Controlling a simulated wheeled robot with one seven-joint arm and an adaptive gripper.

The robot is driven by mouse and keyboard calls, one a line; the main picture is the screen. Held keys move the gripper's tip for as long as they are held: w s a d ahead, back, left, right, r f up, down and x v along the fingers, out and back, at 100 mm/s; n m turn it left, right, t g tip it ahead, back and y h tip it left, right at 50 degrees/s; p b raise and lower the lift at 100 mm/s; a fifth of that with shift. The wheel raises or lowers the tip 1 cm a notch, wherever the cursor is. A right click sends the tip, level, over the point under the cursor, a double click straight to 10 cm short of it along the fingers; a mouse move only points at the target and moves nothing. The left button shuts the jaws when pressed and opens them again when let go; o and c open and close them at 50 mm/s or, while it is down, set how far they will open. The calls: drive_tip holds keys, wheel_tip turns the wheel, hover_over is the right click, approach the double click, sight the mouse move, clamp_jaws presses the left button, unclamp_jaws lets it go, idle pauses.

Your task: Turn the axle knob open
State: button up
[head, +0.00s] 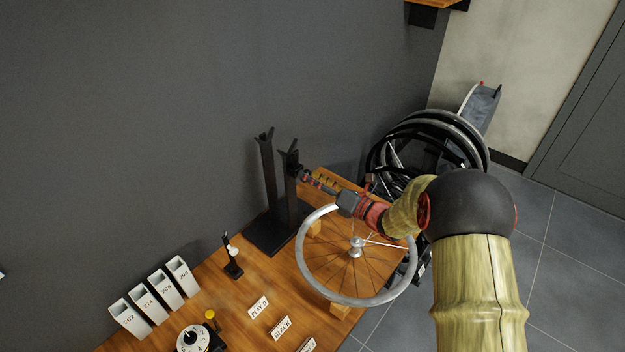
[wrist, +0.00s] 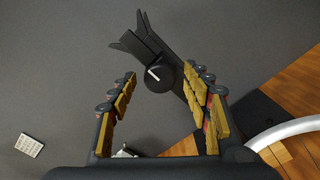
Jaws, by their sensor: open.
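The axle knob (wrist: 158,76) is a dark round knob with a white line, on a black post of the truing-type stand (wrist: 150,40). In the wrist view the knob lies between the fingertips of my gripper (wrist: 160,72), which are spread apart with yellow pads on both sides. I cannot tell how close the fingers are in depth. In the head view the stand (head: 268,232) has two black forked uprights, and my gripper (head: 308,181) is beside the right one. The knob is hidden there.
A spoked wheel (head: 301,262) rests on wooden blocks on the bench (head: 240,300), below my arm. Numbered white boxes (head: 163,290), a dial (head: 192,340) and label cards (head: 259,307) lie left and front. More wheels (head: 465,125) stand behind. A grey wall is behind the stand.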

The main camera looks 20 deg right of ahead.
drive_tip(key=v, duration=1.2)
